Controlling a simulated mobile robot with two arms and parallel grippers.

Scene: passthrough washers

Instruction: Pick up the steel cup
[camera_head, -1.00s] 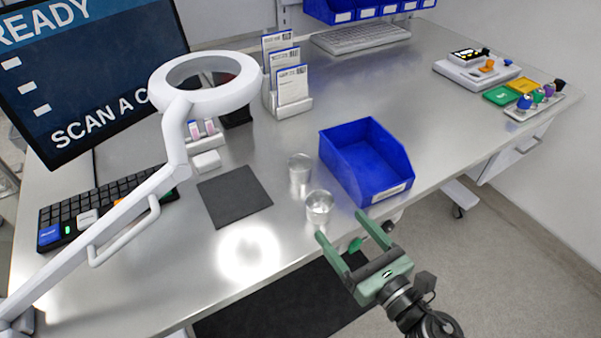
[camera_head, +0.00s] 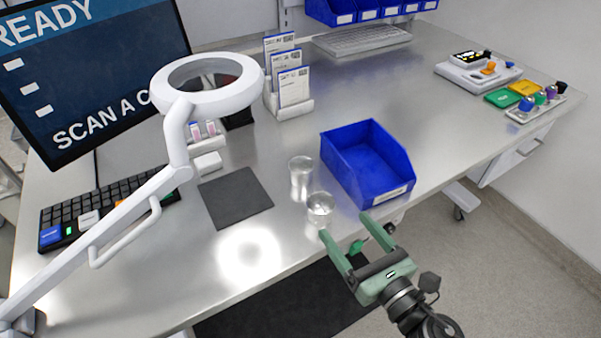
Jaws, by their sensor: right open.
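Two small shiny, silvery cups stand on the steel table, left of the blue bin. The nearer cup (camera_head: 320,205) is close to the table's front edge. The farther cup (camera_head: 300,167) is a little behind and to its left. Both look reflective, and I cannot tell for sure which is the steel cup. My right gripper (camera_head: 344,224) is open and empty, with green fingers pointing at the table edge. Its left fingertip is just in front of the nearer cup in the picture, with no clear contact. My left gripper is not in view.
The blue bin (camera_head: 366,165) stands close on the right of the cups. A dark mat (camera_head: 235,198) lies to their left. A white magnifier lamp (camera_head: 205,100) reaches over the left side. Card holders (camera_head: 290,105) stand behind. The table's right-middle area is clear.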

